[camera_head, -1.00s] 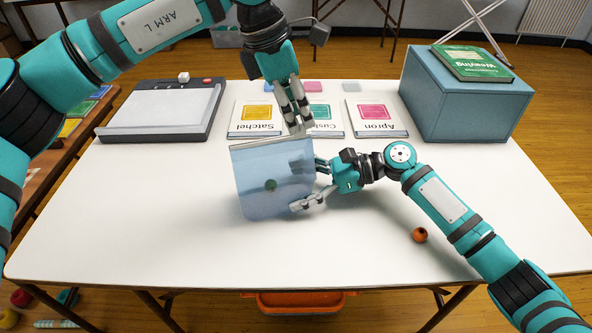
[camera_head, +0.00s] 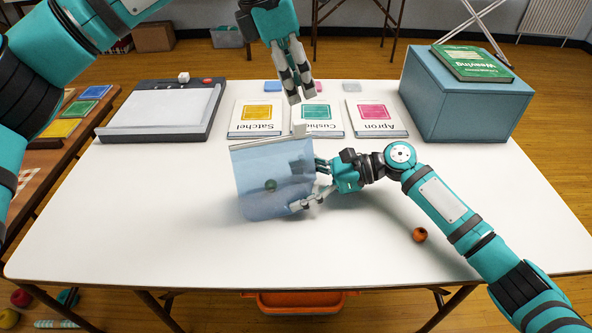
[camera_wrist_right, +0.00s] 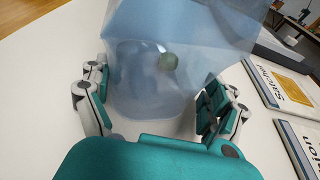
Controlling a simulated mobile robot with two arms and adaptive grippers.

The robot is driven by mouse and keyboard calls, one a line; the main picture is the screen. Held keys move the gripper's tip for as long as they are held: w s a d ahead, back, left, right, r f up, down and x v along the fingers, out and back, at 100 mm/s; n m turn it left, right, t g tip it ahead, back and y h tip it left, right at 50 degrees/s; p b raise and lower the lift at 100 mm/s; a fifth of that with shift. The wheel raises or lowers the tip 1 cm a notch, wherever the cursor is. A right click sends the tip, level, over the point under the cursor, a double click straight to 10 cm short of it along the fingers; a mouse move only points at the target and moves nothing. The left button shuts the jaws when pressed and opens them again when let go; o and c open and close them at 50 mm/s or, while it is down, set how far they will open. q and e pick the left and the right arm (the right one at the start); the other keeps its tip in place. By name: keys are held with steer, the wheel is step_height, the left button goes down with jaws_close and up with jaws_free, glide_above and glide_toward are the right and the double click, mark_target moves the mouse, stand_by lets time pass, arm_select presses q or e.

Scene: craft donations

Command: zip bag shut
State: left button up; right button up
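The clear bluish zip bag (camera_head: 262,190) stands upright on the white table with a small green ball (camera_head: 270,185) inside. Its pale zip strip (camera_head: 265,143) runs along the top edge, and a small white slider (camera_head: 299,131) sits at its right end. Whether the strip is sealed cannot be told. My right gripper (camera_head: 310,185) has its fingers on both sides of the bag's right part. The right wrist view shows the bag (camera_wrist_right: 150,90) filling the space between the fingers. My left gripper (camera_head: 300,101) is empty above and behind the slider, its fingers slightly apart.
An orange bead (camera_head: 420,234) lies near my right forearm. Pattern booklets (camera_head: 317,119) lie behind the bag. A paper trimmer (camera_head: 165,108) is at back left, and a blue box (camera_head: 465,100) with a green book (camera_head: 472,63) at back right. The front left of the table is clear.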

steer(key=shift+o, duration=0.7)
